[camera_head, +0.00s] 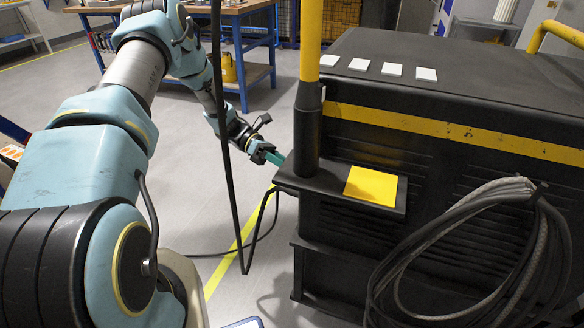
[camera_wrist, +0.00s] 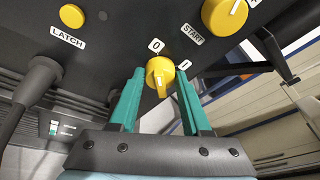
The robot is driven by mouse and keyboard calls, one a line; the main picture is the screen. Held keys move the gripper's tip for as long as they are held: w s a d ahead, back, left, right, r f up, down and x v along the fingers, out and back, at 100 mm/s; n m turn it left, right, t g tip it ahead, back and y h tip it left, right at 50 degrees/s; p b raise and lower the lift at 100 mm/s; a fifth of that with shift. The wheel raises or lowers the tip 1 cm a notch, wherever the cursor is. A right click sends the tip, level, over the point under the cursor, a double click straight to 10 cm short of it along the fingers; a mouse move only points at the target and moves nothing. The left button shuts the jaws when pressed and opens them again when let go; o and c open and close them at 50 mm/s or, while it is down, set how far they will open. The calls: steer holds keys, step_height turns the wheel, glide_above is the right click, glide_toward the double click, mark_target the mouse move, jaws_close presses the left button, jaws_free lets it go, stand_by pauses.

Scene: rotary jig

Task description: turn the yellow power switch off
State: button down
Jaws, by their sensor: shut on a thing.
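The yellow power switch (camera_wrist: 161,73) is a round knob with a raised grip bar, on a dark panel in the wrist view. The label 0 (camera_wrist: 156,45) is above it and the label I (camera_wrist: 184,65) is at its upper right. I cannot clearly tell which mark the knob points to. My gripper (camera_wrist: 160,78) has its two green fingers on either side of the knob, shut on it. In the head view my gripper (camera_head: 273,158) reaches the left end of the black cabinet (camera_head: 450,179); the switch is hidden there.
A yellow LATCH button (camera_wrist: 71,16) and a larger yellow START knob (camera_wrist: 224,16) share the panel. A thick black cable (camera_wrist: 32,85) is at left. A yellow post (camera_head: 311,40) rises at the cabinet corner. Coiled cables (camera_head: 480,240) hang on its front.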

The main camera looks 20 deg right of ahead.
steer(key=shift+c, duration=1.8)
jaws_free()
steer(key=shift+w, duration=0.1)
steer(key=b+v, duration=0.1)
steer(key=v, duration=0.9)
steer(key=shift+w+a, duration=0.25)
steer(key=shift+r, duration=0.15)
